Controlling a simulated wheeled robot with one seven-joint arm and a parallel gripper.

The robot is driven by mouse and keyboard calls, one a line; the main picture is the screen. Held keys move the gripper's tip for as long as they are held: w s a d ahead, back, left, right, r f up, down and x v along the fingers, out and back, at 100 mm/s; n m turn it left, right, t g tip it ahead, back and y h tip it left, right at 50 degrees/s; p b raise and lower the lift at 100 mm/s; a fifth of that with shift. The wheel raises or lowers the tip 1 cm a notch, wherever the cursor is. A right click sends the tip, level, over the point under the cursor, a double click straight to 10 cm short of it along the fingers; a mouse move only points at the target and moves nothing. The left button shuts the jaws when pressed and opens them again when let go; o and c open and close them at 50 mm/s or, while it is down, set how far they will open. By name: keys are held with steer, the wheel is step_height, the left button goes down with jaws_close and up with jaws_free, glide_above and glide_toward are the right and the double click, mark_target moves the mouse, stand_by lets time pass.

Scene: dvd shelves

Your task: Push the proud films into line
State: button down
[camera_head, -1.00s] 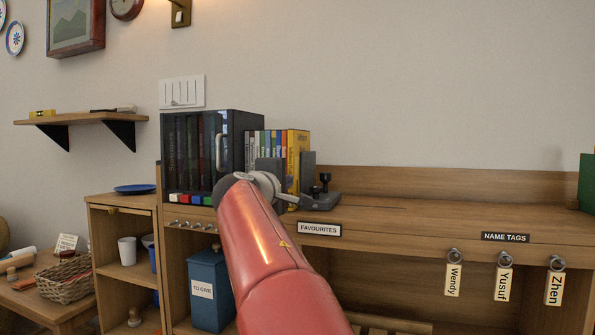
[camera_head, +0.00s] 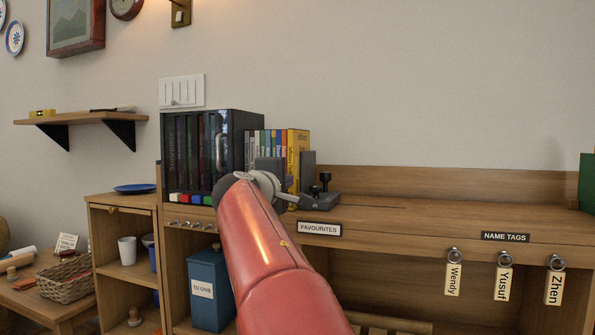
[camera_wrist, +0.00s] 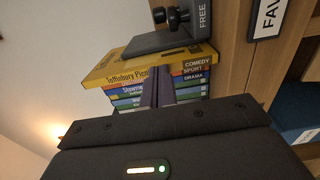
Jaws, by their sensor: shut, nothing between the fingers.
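The films stand in a row on the shelf top, their spines in several colours, in the head view (camera_head: 268,142) and the wrist view (camera_wrist: 128,92). A thick yellow film (camera_head: 299,150) is at the right end, against a grey bookend (camera_head: 308,172). In the wrist view the yellow film (camera_wrist: 120,69) reaches out farther than the others beside it. My gripper (camera_wrist: 158,84) is shut and empty, its fingers in front of the spines. I cannot tell whether the fingertips touch them. In the head view my arm hides the lower part of the row.
A dark glass-fronted case (camera_head: 205,150) with a handle stands left of the films. A FAVOURITES label (camera_head: 319,229) is on the front edge.

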steer(key=shift+p+x, duration=0.9)
steer(key=shift+x, duration=0.6)
stand_by(0.3)
steer(key=shift+s, duration=0.1)
steer(key=b+v, duration=0.7)
steer(key=v, duration=0.4)
steer(key=shift+b, duration=0.3)
stand_by(0.5)
